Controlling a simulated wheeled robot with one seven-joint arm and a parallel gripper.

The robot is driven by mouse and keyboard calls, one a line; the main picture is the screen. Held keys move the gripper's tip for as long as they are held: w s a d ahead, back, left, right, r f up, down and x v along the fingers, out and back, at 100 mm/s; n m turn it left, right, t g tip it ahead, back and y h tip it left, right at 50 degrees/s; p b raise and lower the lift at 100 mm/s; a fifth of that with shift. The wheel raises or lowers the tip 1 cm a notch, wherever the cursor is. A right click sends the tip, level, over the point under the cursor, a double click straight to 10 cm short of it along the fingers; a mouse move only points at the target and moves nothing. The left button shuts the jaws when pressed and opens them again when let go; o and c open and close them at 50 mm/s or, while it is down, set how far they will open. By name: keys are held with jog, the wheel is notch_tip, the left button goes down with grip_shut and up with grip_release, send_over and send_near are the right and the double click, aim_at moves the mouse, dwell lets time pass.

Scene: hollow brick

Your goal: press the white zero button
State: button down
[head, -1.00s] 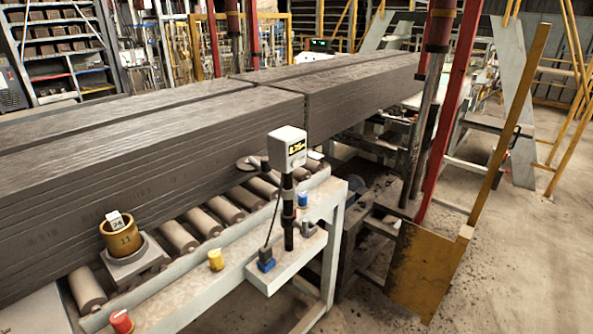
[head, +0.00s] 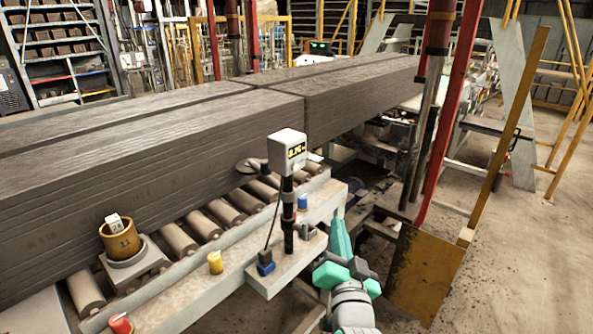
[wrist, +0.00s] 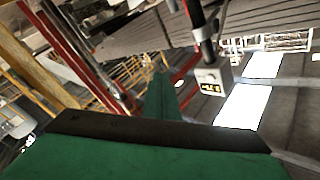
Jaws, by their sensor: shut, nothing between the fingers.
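A white display box (head: 287,150) with lit yellow digits stands on a black post on the pale bench; I cannot read the digits surely. It also shows tilted in the wrist view (wrist: 212,78). My teal gripper (head: 337,222) is shut and empty, pointing up just right of the bench, right of and below the display box. It also shows in the wrist view (wrist: 160,96).
A red knob (head: 120,323), a yellow knob (head: 215,261) and a blue knob (head: 302,201) line the bench edge. Large grey slabs (head: 150,150) lie behind rollers. A yellow panel (head: 428,270) stands right.

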aim_at(295, 167)
notch_tip(295, 167, up, 10)
jog(key=w+y, duration=0.1)
jog(key=shift+w+f+t, duration=0.15)
jog(key=shift+f+t, duration=0.1)
jog(key=shift+t, duration=0.05)
jog(key=shift+a, duration=0.15)
jog(key=w+a, duration=0.5)
jog(key=a, duration=0.2)
jog(key=shift+w, duration=0.15)
dwell(0.3)
jog(key=shift+a, duration=0.1)
dwell(0.7)
dwell(0.5)
